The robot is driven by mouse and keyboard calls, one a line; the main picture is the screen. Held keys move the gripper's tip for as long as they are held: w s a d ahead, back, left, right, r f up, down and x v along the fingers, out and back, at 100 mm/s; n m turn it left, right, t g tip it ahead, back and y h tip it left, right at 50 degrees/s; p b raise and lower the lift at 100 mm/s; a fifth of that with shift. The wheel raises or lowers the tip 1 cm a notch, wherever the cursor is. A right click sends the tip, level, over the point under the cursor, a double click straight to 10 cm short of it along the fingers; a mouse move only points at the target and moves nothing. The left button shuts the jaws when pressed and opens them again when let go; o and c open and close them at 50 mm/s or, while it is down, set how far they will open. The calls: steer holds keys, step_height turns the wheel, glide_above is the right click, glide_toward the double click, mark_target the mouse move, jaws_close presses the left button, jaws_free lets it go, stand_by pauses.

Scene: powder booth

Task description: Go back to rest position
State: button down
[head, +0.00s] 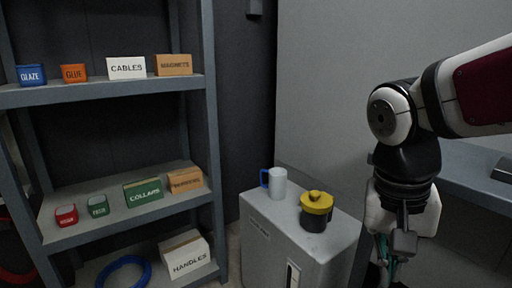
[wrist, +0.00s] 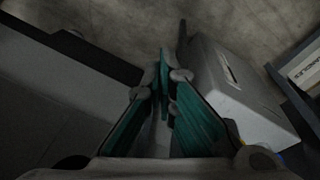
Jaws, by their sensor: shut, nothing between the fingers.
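My gripper (wrist: 163,78) is shut and empty in the wrist view, its teal fingers meeting at the tips and pointing down over the floor. In the head view my arm hangs bent at the right, and the gripper (head: 386,262) points down beside the grey cabinet, partly cut off by the lower edge.
The grey cabinet (head: 268,245) stands left of my gripper, bearing a white mug with a blue handle (head: 277,183) and a dark jar with a yellow lid (head: 315,211). A shelf rack (head: 213,140) with labelled boxes is at left. A blue-grey bench (head: 470,180) is at right.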

steer(key=s+f+n+y, duration=0.15)
steer(key=s+n, duration=0.35)
steer(key=s, duration=1.1)
step_height(320, 180, up, 40)
steer(key=t+p, duration=0.3)
steer(key=p, duration=3.5)
steer(key=shift+s+a+t, duration=0.3)
steer(key=shift+a+t, duration=0.1)
steer(key=shift+f, duration=0.1)
